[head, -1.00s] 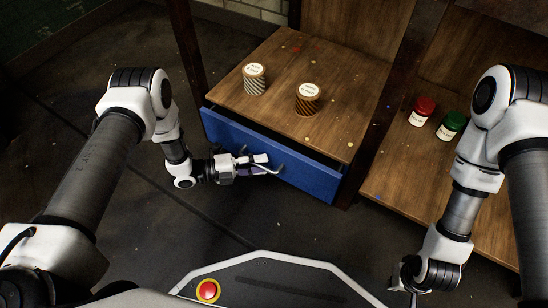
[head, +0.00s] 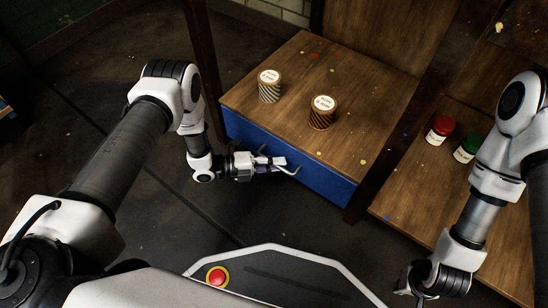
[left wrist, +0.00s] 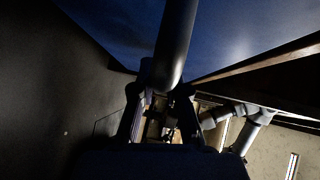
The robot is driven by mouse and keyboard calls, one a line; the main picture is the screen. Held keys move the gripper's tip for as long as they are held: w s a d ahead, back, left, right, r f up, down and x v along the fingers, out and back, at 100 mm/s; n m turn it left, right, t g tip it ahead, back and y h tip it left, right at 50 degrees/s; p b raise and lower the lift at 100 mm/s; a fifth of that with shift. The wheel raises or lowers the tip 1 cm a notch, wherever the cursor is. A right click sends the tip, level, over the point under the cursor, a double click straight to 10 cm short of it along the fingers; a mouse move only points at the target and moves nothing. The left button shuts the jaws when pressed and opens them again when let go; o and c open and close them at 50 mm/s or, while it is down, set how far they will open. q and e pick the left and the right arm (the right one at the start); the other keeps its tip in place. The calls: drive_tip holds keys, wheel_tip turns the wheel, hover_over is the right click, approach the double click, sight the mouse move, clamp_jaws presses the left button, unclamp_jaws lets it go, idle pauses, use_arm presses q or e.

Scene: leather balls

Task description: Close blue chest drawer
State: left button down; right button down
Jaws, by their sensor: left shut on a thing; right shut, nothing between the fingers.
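The blue drawer (head: 310,180) sits under the wooden top of the chest. Its front appears close to flush with the edge of the top, with no clear gap between them. My left gripper (head: 277,163) is shut on the drawer's metal handle (head: 292,171) at the front. In the left wrist view the fingers (left wrist: 160,103) close around the bar-like handle (left wrist: 175,45), with the dark blue drawer front (left wrist: 110,25) above. My right gripper (head: 420,298) is shut and empty at the bottom right, partly hidden by its own wrist.
Two patterned tins, one grey (head: 269,90) and one brown (head: 321,115), stand on the wooden top (head: 365,120). A red-lidded jar (head: 440,131) and a green-lidded jar (head: 467,148) stand on the lower shelf at right. Dark posts frame the chest. The floor at left is open.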

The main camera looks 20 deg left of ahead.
use_arm(q)
drive_tip(key=shift+w, duration=0.15)
drive_tip(key=c, duration=1.2)
unclamp_jaws()
drive_tip(key=v, duration=1.2)
drive_tip(key=shift+d, duration=0.1)
